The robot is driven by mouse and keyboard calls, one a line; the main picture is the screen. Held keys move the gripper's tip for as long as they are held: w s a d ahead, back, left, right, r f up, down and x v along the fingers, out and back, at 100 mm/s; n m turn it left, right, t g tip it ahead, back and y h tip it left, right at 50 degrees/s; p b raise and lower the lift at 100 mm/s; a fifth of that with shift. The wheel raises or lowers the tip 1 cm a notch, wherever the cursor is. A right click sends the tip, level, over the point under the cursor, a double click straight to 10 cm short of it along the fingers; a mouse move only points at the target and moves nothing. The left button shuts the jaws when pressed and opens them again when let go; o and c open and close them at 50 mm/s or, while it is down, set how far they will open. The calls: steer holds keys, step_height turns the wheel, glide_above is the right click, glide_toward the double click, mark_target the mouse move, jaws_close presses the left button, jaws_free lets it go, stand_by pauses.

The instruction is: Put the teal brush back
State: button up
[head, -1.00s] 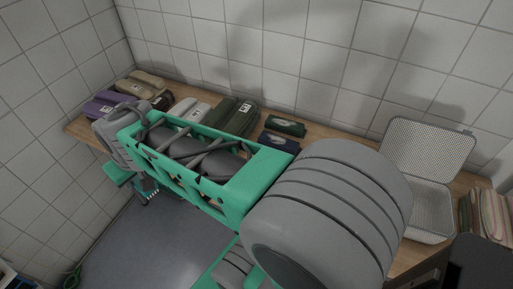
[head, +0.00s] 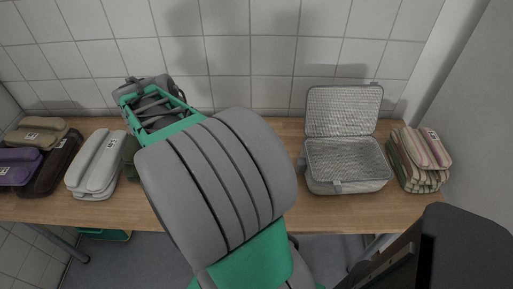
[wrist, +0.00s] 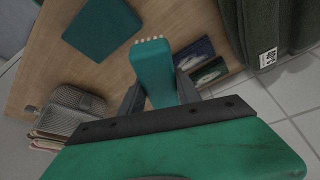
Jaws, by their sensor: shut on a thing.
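My gripper (wrist: 158,92) is shut on the teal brush (wrist: 153,62) in the wrist view. In the head view my arm hides the gripper and brush.
An open grey mesh case (head: 345,165) stands on the table right of my arm, with striped folded cloths (head: 418,160) beside it. Pale grey (head: 97,163), dark brown (head: 50,165) and purple (head: 17,168) cases lie left. Small blue (wrist: 195,54) and green (wrist: 209,72) packs lie near the brush.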

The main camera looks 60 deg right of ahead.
steer(key=s+d+f+m+g+y, duration=0.1)
steer(key=s+d+f+m+g, duration=0.15)
steer(key=s+d+m, duration=0.65)
steer(key=shift+n+g, duration=0.25)
steer(key=shift+n, duration=0.05)
steer(key=d+f, duration=0.2)
steer(key=d, duration=0.2)
steer(key=d+f, duration=0.3)
steer(key=d, duration=0.1)
steer(key=d+f, duration=0.3)
steer(key=d, duration=0.1)
steer(key=shift+s, duration=0.25)
steer(key=shift+d+f, duration=0.15)
steer(key=shift+f, duration=0.1)
steer(key=shift+d+f, duration=0.1)
steer(key=shift+f, duration=1.65)
steer(key=o, duration=1.3)
